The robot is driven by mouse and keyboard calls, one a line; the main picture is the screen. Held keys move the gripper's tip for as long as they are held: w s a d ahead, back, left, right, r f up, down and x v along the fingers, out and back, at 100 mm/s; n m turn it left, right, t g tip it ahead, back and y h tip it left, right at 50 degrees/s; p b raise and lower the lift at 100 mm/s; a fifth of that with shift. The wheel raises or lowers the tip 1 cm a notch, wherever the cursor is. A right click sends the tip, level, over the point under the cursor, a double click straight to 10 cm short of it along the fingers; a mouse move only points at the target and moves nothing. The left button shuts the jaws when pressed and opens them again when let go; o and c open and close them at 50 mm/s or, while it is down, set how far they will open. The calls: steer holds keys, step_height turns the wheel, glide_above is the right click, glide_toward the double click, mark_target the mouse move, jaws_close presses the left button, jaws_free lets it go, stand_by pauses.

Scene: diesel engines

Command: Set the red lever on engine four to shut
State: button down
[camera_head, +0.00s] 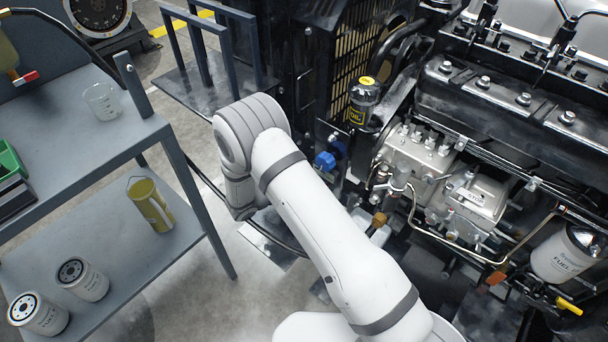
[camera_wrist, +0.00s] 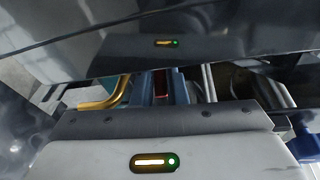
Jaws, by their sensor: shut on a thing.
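In the wrist view, my gripper (camera_wrist: 160,82) is close under a dark glossy panel, with its two blue-grey fingers at the middle. A narrow dark red piece, the red lever (camera_wrist: 160,86), shows between the fingers, and they are shut on it. Most of the lever is hidden, so its setting cannot be read. In the head view, my pale arm covers the gripper and this lever. The engine (camera_head: 480,130) fills the right side; no engine number is legible.
A yellow bent pipe (camera_wrist: 105,94) lies left of the fingers, and a blue knob (camera_wrist: 304,143) lies to the right. The head view shows an oil cap (camera_head: 364,88), a white fuel filter (camera_head: 562,257) and a yellow handle (camera_head: 568,306). A grey shelf (camera_head: 110,150) stands at left.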

steer(key=shift+g, duration=0.3)
steer(key=c, duration=1.5)
jaws_free()
steer(key=shift+o, duration=0.2)
steer(key=shift+f, duration=0.1)
